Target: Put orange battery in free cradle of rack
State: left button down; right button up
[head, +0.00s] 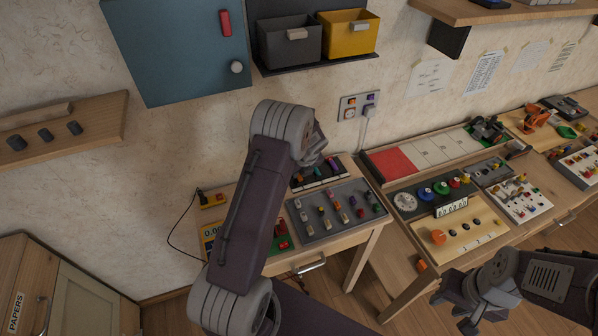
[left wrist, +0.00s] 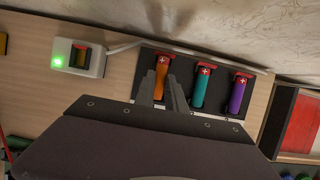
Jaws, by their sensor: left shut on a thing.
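The dark rack (left wrist: 221,104) holds a teal battery (left wrist: 201,86) and a purple battery (left wrist: 238,96), each with a red cap bearing a white cross. The orange battery (left wrist: 160,78) is at the rack's left cradle, in line with the other two. My left gripper (left wrist: 165,88) is shut on the orange battery, one finger on each side of it. I cannot tell whether it is fully seated. In the head view the rack (head: 340,178) is partly hidden behind my left arm. My right gripper (head: 456,308) is empty at the lower right, its fingers apart.
A white box with a lit green lamp (left wrist: 80,57) is left of the rack. A grey tray of small coloured parts (head: 345,228) lies in front of the rack. The wall rises close behind. A bench with dials and a red panel (head: 392,163) stands to the right.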

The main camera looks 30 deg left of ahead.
pick_arm(q)
jog(key=shift+f, duration=0.25)
jog(key=c, duration=1.3)
grip_release()
jog(key=shift+r, duration=0.15)
notch_tip(320, 180, up, 5)
jog(key=p, duration=0.5)
